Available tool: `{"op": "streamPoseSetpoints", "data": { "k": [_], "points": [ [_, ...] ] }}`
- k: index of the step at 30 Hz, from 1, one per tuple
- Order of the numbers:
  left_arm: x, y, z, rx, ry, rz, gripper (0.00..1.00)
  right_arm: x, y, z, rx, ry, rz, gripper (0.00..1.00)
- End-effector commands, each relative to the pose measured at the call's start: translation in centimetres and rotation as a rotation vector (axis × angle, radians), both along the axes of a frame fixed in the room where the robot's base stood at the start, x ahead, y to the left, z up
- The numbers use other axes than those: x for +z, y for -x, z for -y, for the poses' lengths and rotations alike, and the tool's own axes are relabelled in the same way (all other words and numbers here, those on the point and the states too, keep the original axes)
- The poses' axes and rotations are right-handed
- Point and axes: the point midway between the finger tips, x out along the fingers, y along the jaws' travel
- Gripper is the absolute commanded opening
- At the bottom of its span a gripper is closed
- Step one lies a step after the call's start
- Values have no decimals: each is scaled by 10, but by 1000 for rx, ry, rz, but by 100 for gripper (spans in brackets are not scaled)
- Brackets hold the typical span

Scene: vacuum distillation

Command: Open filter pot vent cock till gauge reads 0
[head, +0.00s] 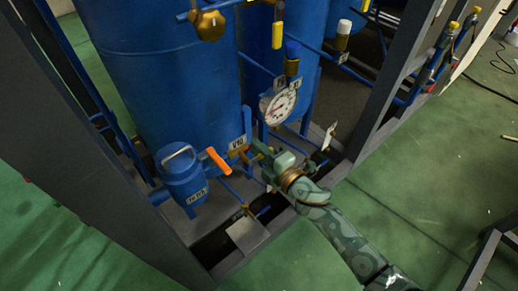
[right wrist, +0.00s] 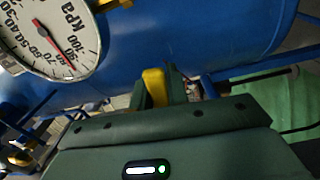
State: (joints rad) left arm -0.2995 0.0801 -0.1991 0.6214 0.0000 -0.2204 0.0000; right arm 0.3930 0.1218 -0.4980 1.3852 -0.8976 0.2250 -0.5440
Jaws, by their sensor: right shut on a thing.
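The blue filter pot (head: 183,178), with a grey bail handle on its lid, stands low on the skid at left. An orange lever (head: 217,161) shows at its right. My right gripper (head: 264,153) is between the pot and the skid's right post, below the gauge. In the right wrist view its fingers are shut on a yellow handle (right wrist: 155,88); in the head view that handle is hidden. The round white gauge (head: 279,103) is just above the gripper. In the right wrist view the gauge (right wrist: 75,30) is marked KPa, and its red needle points away from the low numbers.
A tall blue tank (head: 165,70) stands behind the pot. Blue pipes and a white tag (head: 329,136) are close around the gripper. A dark skid post (head: 400,75) rises at right. Green floor (head: 440,175) is open at right.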

Motion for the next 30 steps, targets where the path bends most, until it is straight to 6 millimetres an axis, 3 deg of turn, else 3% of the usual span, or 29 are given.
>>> {"op": "streamPoseSetpoints", "data": {
  "k": [7, 8, 9, 10, 21, 25, 30],
  "points": [
    [0, 0, 0, 0, 0, 0, 78, -3, 1, 1, -1, 4, -4, 0],
    [0, 0, 0, 0, 0, -1, 78, -3, 1, 1, -1, 4, -4, 25],
    [0, 0, 0, 0, 0, -1, 78, -3, 1, 1, -1, 3, -4, 36],
    [0, 0, 0, 0, 0, -1, 78, -2, 1, 0, -1, 3, -4, 38],
    [3, -1, 0, -1, 0, 2, 78, 0, 7, 5, 0, 0, -2, 38],
    [9, -5, 0, -1, 0, 12, 78, 2, 26, 19, -1, 1, -2, 38],
    [19, -10, 0, -1, 0, 23, 78, 2, 64, 46, -1, 1, -3, 38]
  ]
}}
